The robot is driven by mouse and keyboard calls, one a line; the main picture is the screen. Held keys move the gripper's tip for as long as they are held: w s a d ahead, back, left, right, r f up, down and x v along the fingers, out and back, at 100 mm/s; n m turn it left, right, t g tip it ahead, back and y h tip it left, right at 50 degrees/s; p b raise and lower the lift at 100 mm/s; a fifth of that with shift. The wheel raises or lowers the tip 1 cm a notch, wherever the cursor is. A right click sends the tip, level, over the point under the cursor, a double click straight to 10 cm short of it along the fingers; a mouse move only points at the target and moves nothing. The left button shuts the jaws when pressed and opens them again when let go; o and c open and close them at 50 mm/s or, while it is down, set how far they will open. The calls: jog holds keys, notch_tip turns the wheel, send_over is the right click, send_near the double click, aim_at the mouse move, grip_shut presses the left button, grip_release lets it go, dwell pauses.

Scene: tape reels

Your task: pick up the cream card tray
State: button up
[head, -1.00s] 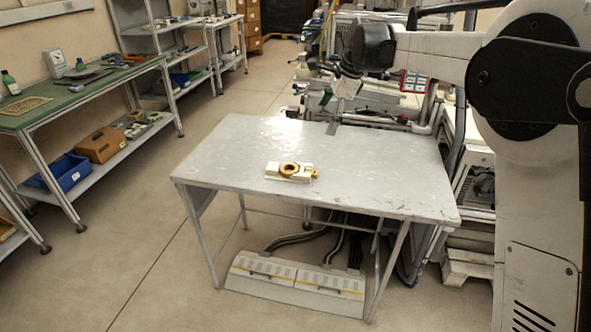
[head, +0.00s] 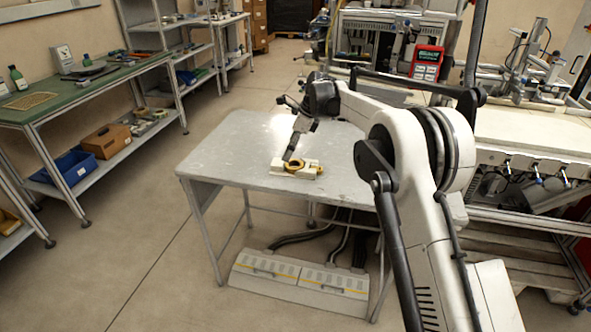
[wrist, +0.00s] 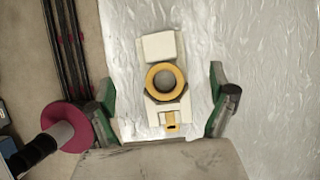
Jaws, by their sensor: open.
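The cream card tray (head: 280,168) lies on the grey table, with a yellow ring-shaped reel (head: 303,169) on it. In the wrist view the tray (wrist: 158,46) shows as a pale block at the top and a lower part with a small yellow piece (wrist: 171,123) on it. The yellow reel (wrist: 150,82) covers the tray's middle. My gripper (wrist: 162,80) is open, with one green-padded finger on each side of the tray and gaps to both. In the head view my gripper (head: 289,155) is over the tray, partly hiding it. Contact cannot be seen.
The rest of the grey table (head: 226,155) is clear. In the wrist view, dark cables (wrist: 66,50) run past its left edge. A green workbench (head: 75,95) stands at left, and machinery with a red panel (head: 427,62) stands behind and right.

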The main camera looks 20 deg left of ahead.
aim_at(284, 163)
jog(key=shift+x, duration=3.9)
jog(key=shift+w+d, duration=0.1)
jog(key=shift+d, duration=0.05)
jog(key=c, duration=1.4)
